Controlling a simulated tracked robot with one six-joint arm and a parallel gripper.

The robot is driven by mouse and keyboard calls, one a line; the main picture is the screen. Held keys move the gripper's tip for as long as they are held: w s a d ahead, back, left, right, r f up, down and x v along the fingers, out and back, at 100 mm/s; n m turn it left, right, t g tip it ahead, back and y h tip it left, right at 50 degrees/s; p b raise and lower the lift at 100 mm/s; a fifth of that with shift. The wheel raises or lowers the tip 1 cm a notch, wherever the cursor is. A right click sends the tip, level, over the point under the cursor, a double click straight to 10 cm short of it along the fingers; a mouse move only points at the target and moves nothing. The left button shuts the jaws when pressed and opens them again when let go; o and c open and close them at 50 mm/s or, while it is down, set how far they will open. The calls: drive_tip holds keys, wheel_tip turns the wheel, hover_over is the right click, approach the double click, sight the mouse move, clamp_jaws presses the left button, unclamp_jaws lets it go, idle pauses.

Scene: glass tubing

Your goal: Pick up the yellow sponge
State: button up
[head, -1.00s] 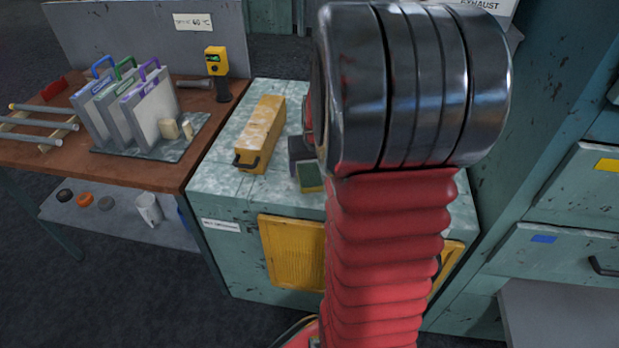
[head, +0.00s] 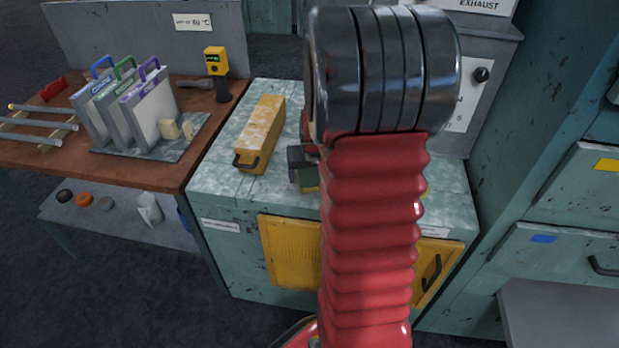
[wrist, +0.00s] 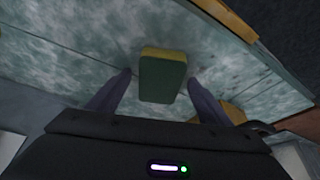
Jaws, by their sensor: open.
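The sponge (wrist: 163,76) has a broad green face and a yellow layer along one edge. In the wrist view it lies on the mottled pale-green cabinet top (wrist: 85,42). My gripper (wrist: 160,80) is open, with one dark finger on each side of the sponge and gaps between them. Whether the fingertips are down at its level, I cannot tell. In the head view my gripper (head: 301,160) is a dark shape partly covering the sponge (head: 309,185), and my arm hides the area to the right.
A long worn yellow box (head: 262,135) with a black handle lies left of the sponge on the cabinet top. Further left, a brown bench (head: 150,178) carries labelled panels (head: 135,105) and a yellow handheld device (head: 216,62). A grey exhaust unit (head: 487,50) stands behind right.

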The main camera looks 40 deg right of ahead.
sight(310, 176)
drive_tip(key=shift+c, duration=0.3)
drive_tip(key=c, duration=1.1)
drive_tip(key=shift+c, duration=0.2)
wheel_tip(310, 176, up, 10)
idle(0.4)
